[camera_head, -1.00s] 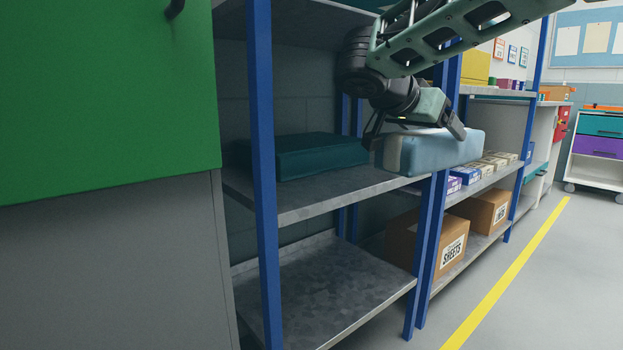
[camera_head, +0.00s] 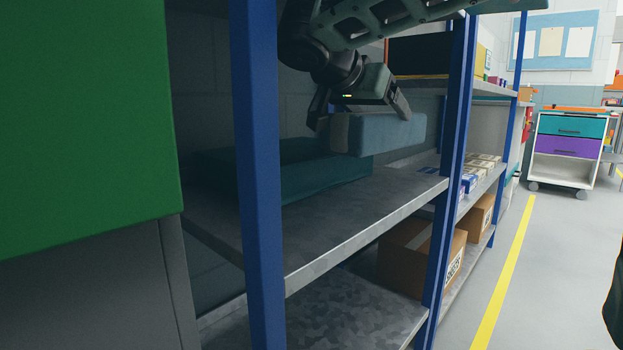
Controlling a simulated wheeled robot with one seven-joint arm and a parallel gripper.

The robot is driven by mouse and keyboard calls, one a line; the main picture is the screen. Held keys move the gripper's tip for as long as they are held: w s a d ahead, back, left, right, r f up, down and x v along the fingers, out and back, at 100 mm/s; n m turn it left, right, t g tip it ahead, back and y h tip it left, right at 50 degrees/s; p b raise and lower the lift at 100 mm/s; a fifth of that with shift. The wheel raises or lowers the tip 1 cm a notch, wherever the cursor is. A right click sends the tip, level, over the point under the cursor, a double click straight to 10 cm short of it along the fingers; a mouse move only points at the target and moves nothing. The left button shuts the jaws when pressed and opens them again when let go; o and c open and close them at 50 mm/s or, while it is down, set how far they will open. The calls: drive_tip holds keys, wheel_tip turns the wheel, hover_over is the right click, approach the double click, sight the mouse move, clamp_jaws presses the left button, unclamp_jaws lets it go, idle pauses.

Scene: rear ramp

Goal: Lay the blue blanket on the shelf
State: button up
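The blue blanket (camera_head: 385,134) is a light blue folded block with a paler left end. My gripper (camera_head: 360,117) reaches down over it with one finger at each side and holds it. The blanket is raised above the middle board of the shelf (camera_head: 375,212), inside the bay between the blue posts. A dark teal folded block (camera_head: 300,180) lies on the same board, to the left of and behind the blanket. The far side of the blanket and the exact finger contact are hidden.
A blue post (camera_head: 258,180) stands close in front at left, another (camera_head: 452,150) at right. The front right of the middle board is bare. A green cabinet (camera_head: 80,130) is at far left. A cardboard box (camera_head: 405,265) sits on a lower shelf.

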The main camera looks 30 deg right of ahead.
sight(354, 148)
wheel_tip(354, 148, down, 10)
drive_tip(key=b, duration=0.5)
drive_tip(key=shift+w, duration=0.1)
drive_tip(key=o, duration=1.3)
drive_tip(key=shift+a+r, duration=0.1)
drive_tip(key=shift+a+r, duration=0.2)
drive_tip(key=shift+a, duration=0.05)
drive_tip(key=p+v, duration=0.3)
drive_tip(key=v, duration=0.2)
drive_tip(key=shift+a+r, duration=0.1)
drive_tip(key=shift+r, duration=0.05)
drive_tip(key=shift+v, duration=0.75)
